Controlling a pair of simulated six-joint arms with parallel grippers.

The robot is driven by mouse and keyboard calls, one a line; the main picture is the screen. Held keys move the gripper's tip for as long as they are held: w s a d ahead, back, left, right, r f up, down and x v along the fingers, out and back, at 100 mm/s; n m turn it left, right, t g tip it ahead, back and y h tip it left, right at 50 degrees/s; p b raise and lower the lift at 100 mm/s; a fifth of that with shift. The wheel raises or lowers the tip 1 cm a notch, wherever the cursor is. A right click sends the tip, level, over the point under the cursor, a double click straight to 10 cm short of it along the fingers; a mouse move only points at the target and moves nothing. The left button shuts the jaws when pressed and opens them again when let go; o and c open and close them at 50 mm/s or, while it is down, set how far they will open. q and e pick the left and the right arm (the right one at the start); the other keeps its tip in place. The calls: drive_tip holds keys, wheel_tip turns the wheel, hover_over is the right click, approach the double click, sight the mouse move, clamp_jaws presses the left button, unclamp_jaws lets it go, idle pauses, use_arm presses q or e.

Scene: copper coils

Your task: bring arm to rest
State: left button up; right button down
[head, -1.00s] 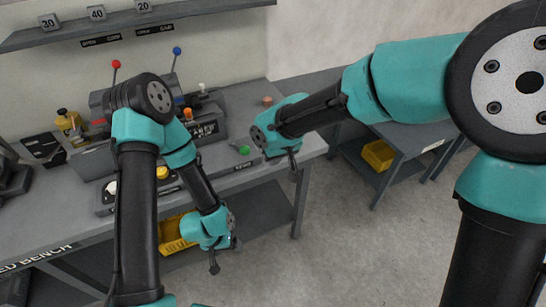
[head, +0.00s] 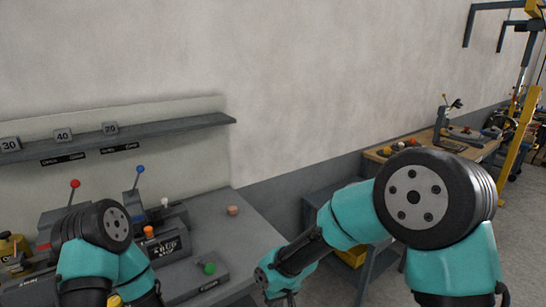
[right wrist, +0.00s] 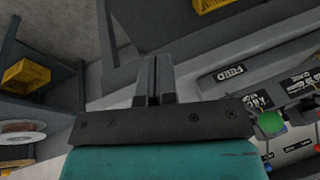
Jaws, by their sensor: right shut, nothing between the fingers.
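My right gripper shows at the bottom of the head view (head: 287,298), cut off by the frame edge. It is off the right end of the bench. In the right wrist view its two fingers (right wrist: 153,80) are together, with nothing between them. My left arm shows at the lower left of the head view, but its gripper is out of frame. A small copper-coloured piece (head: 233,210) sits on the grey bench (head: 245,238), apart from my right gripper. A pale disc with a brownish ring (right wrist: 22,132) lies at the left of the right wrist view.
The bench carries a machine with a red-knobbed lever (head: 75,184), a blue-knobbed lever (head: 140,169) and a green button (head: 209,268). A wall shelf (head: 170,130) holds numbered blocks. A wooden-topped table (head: 430,148) stands farther right. Yellow bins (right wrist: 27,75) show in the right wrist view.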

drive_tip(key=s+d+f+m, duration=0.3)
drive_tip(key=s+d+f, duration=0.4)
drive_tip(key=d+f, duration=0.4)
drive_tip(key=s+d+f+m, duration=0.4)
drive_tip(key=s+d+f, duration=0.4)
drive_tip(key=d+f, duration=0.3)
drive_tip(key=shift+d+f, duration=0.35)
drive_tip(key=shift+d, duration=0.15)
drive_tip(key=shift+s, duration=0.1)
